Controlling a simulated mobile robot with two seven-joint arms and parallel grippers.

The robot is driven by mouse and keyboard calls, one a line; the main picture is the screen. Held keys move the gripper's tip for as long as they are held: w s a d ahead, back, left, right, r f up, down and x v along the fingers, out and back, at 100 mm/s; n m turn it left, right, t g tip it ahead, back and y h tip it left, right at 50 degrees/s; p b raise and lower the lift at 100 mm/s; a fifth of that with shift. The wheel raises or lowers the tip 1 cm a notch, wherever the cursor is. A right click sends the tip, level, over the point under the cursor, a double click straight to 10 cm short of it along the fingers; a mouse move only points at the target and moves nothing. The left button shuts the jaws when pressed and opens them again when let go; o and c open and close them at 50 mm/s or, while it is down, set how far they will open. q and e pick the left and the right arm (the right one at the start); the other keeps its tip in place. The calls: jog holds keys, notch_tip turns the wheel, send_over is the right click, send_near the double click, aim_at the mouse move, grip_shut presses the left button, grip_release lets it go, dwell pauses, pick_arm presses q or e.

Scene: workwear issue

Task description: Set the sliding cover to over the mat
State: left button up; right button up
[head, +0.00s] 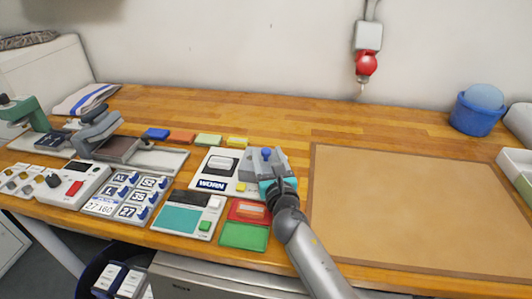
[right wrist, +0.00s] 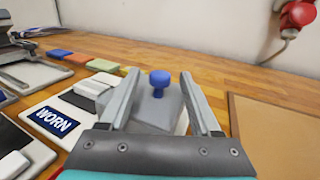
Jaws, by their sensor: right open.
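The sliding cover (head: 277,166) is a grey block with a blue knob (head: 266,154) on top. It sits on the right part of a pale panel (head: 200,171) marked WORN. In the right wrist view the grey cover (right wrist: 158,112) and blue knob (right wrist: 160,78) lie ahead between the fingers. My right gripper (head: 277,184) is open at the near side of the cover; its fingers look apart from the knob. A teal patch (head: 264,188) shows beside the gripper; I cannot tell whether it is the mat. My left gripper is not in view.
A large brown board (head: 420,210) lies to the right. Red and green pads (head: 243,235) lie in front of the cover. Several coloured blocks (head: 208,140) stand behind the panel. A blue tub (head: 475,118) is at the far right. The bench behind the brown board is clear.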

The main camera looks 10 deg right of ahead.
jog(key=shift+w, duration=1.05)
grip_shut()
dwell(0.8)
